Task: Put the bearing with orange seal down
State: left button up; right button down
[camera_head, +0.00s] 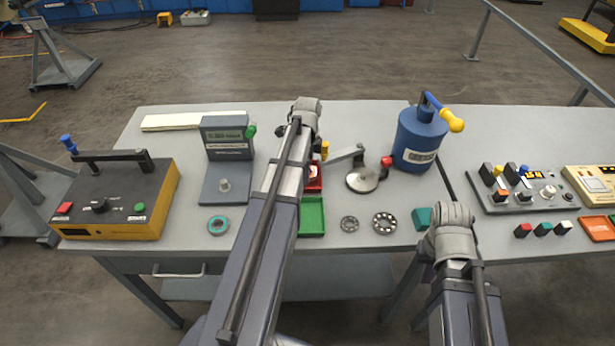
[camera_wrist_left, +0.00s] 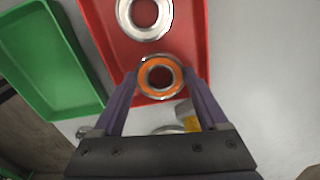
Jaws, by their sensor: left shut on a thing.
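The bearing with orange seal (camera_wrist_left: 160,63) is between the fingertips of my left gripper (camera_wrist_left: 161,76) in the left wrist view. The gripper is shut on it. The bearing is over the near end of the red tray (camera_wrist_left: 193,35); I cannot tell whether it touches the tray floor. A plain metal bearing (camera_wrist_left: 122,14) lies in the tray just beyond it. In the head view my left arm hides the held bearing and most of the red tray (camera_head: 317,186). My right wrist is at the table's front edge, its fingers hidden.
A green tray (camera_head: 312,229) is nearer the front edge. Two open bearings (camera_head: 384,223) (camera_head: 349,224) lie to its right, and a teal-sealed bearing (camera_head: 218,225) to its left. A blue canister (camera_head: 419,140) and a grey stand (camera_head: 226,160) flank the arm.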

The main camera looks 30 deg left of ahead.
pick_arm(q)
jog(key=shift+f, duration=0.7)
pick_arm(e)
jog(key=shift+f, duration=0.75)
pick_arm(q)
jog(key=shift+b, duration=0.3)
jog(key=shift+f, duration=0.25)
jog(key=shift+s+d+f+b, duration=0.25)
jog(key=shift+s+b, duration=0.1)
jog(key=shift+b, duration=0.35)
jog(key=o, duration=1.2)
jog(key=shift+s+d, duration=0.1)
jog(key=shift+s, duration=0.1)
jog(key=shift+c, duration=0.2)
jog(key=shift+w+r+p, duration=0.1)
jog(key=shift+r+p, duration=0.3)
jog(key=shift+p, duration=0.1)
notch_tip(320, 180, up, 12)
jog(key=p, duration=1.2)
jog(key=shift+w+a+p, duration=0.3)
jog(key=shift+w+a, duration=0.05)
jog(key=shift+w, duration=0.1)
pick_arm(e)
notch_tip(320, 180, up, 12)
